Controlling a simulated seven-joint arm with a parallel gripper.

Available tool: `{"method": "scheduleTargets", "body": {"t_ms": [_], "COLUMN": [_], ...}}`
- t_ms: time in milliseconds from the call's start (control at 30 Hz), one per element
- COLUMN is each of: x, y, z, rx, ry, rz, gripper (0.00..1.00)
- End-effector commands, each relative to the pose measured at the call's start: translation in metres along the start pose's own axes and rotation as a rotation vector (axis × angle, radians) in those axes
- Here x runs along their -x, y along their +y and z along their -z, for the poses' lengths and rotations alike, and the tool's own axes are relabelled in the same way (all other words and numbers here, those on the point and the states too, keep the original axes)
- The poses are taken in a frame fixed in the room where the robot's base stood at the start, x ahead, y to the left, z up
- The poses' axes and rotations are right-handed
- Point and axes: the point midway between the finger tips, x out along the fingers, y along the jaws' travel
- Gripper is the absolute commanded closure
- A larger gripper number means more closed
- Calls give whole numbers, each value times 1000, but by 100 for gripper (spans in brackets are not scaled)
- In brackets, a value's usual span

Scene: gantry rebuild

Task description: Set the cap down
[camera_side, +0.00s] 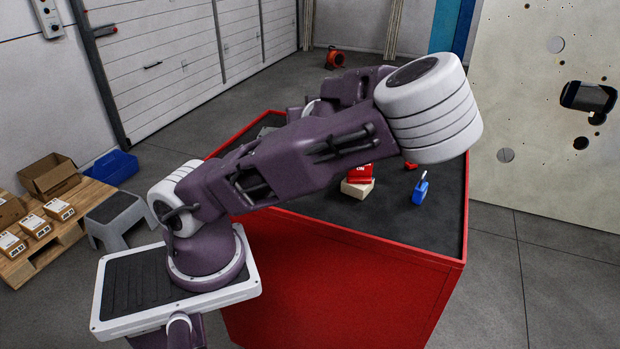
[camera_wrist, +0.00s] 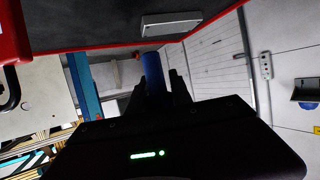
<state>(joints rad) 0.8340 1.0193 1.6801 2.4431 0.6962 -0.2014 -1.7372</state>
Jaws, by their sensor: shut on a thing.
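My gripper (camera_wrist: 166,82) shows in the wrist view as two dark fingers, shut on a dark blue piece that looks like the cap (camera_wrist: 157,68). Its full shape is hard to make out between the fingers. The wrist picture is turned over, with the workbench's black top (camera_wrist: 90,25) along the upper edge. The held piece appears clear of that top, though its height is hard to judge. In the side view my arm hides the gripper and the held piece; the red workbench (camera_side: 340,270) stands behind my arm.
On the bench in the side view are a red item (camera_side: 360,174) on a pale block (camera_side: 357,189), a blue item with a white tip (camera_side: 419,192) and a small red item (camera_side: 411,165). The bench's front right is clear. A grey box (camera_wrist: 171,24) lies near the edge.

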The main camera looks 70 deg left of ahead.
Motion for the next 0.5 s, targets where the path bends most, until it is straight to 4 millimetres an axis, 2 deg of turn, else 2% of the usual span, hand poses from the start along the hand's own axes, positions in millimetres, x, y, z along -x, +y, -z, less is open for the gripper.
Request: {"method": "scheduleTargets", "body": {"t_ms": [133,300,500], "x": [-8,-24,-38], "y": [-1,-1,-1], "z": [-19,-56,-90], "rx": [-5,-8,-7], "ry": [2,2,2], "rz": [3,5,3], "gripper": [100,100,100]}}
